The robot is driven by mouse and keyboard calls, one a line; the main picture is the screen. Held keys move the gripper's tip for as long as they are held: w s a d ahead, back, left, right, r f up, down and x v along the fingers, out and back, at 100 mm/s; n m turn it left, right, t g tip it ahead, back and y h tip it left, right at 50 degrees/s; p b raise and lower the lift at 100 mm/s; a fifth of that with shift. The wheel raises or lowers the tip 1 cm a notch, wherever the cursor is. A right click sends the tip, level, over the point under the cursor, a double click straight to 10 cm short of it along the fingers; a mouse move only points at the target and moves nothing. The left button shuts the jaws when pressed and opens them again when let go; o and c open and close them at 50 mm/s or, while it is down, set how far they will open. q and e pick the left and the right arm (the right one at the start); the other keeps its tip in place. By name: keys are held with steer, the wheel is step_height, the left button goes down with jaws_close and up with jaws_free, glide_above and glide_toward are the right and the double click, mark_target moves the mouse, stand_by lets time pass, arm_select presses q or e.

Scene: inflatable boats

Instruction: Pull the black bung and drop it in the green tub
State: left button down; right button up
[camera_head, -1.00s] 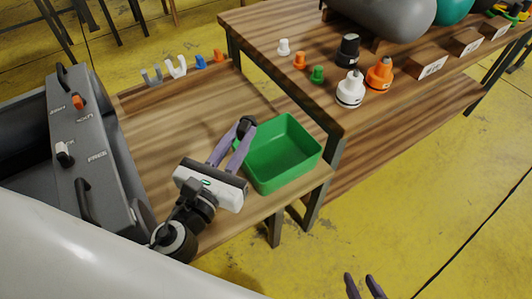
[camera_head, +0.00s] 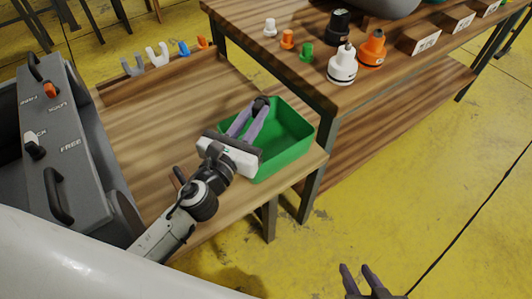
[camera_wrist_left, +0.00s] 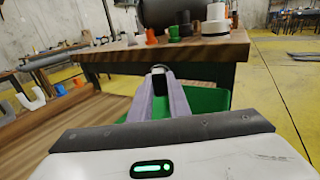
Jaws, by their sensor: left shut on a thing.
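The black bung (camera_head: 261,104) is between the fingertips of my left gripper (camera_head: 256,110), which is shut on it. In the head view the bung and fingertips appear over the green tub (camera_head: 297,143); the bung's height above it is hard to judge. The left wrist view also shows the bung (camera_wrist_left: 160,72) at the fingertips, with the green tub (camera_wrist_left: 207,100) behind and below. My right gripper (camera_head: 370,284) shows at the bottom edge of the head view, empty, its two fingers apart.
The tub stands on a low wooden bench (camera_head: 160,118) beside a higher wooden table (camera_head: 270,57). That table carries white, orange, green and black caps. A grey panel (camera_head: 50,135) with handles and knobs is at the left. Coloured clips line the bench's back edge.

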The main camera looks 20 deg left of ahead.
arm_select(q)
steer(key=shift+f, duration=0.2)
steer(key=c, duration=1.6)
jaws_free()
arm_select(e)
steer(key=shift+s+d+f, duration=0.1)
steer(key=shift+s+f, duration=0.2)
steer(key=shift+s, duration=0.05)
arm_select(q)
steer(key=shift+s, duration=0.1)
steer(key=s, duration=0.3)
steer(key=s+a+b, duration=0.1)
steer(key=s, duration=0.2)
steer(key=s+b, duration=0.1)
steer(key=s, duration=0.3)
steer(key=shift+a, duration=0.25)
arm_select(e)
steer(key=shift+w+f, duration=0.2)
steer(key=shift+f, duration=0.4)
steer(key=shift+s, duration=0.1)
